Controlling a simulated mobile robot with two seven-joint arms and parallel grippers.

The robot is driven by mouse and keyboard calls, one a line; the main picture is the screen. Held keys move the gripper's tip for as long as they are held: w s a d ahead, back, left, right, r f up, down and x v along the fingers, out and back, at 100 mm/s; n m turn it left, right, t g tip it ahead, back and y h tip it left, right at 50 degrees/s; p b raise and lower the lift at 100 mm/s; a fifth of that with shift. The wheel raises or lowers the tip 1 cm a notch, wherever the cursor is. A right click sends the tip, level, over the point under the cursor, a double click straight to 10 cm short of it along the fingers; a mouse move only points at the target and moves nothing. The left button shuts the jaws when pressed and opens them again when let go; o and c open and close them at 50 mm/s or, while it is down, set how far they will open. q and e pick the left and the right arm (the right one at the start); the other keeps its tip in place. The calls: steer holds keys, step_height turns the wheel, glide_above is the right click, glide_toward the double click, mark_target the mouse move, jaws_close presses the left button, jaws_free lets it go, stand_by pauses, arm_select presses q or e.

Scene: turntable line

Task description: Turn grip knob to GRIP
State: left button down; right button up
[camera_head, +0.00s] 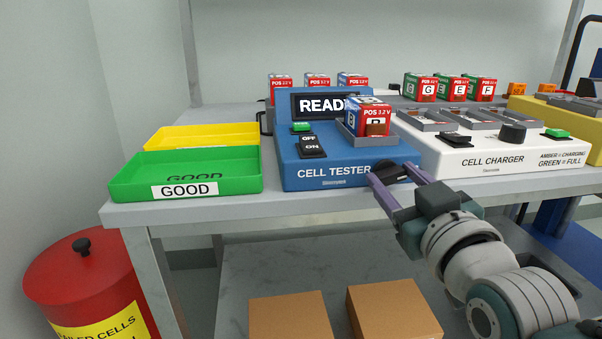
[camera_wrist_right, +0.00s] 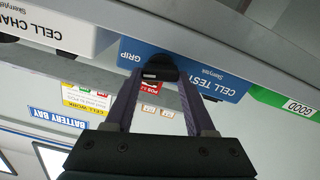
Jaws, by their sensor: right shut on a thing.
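The blue cell tester (camera_head: 325,160) stands at the table's front edge. In the right wrist view, the fingertips (camera_wrist_right: 160,78) hold the dark knob (camera_wrist_right: 161,64) beside the word GRIP on the blue tester (camera_wrist_right: 205,76). The fingers partly hide the knob, and I cannot tell its setting. My left gripper is not in view.
A red and blue cell (camera_head: 367,117) sits in the tester's cradle, partly covering the READY display (camera_head: 318,105). The white cell charger (camera_head: 490,158) adjoins on the right. A green GOOD tray (camera_head: 222,181) and a yellow tray (camera_head: 210,133) are left. A red bin (camera_head: 80,270) stands below.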

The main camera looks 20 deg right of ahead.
jaws_close()
steer(key=shift+r+m+p, duration=0.2)
steer(key=shift+m+p, duration=0.45)
steer(key=shift+m, duration=0.15)
steer(key=shift+f+m, duration=0.15)
steer(key=shift+m, duration=0.55)
steer(key=o, duration=1.2)
jaws_free()
steer(key=shift+o, duration=0.2)
steer(key=p+v, duration=0.2)
steer(key=v, duration=0.8)
steer(key=shift+d, duration=0.15)
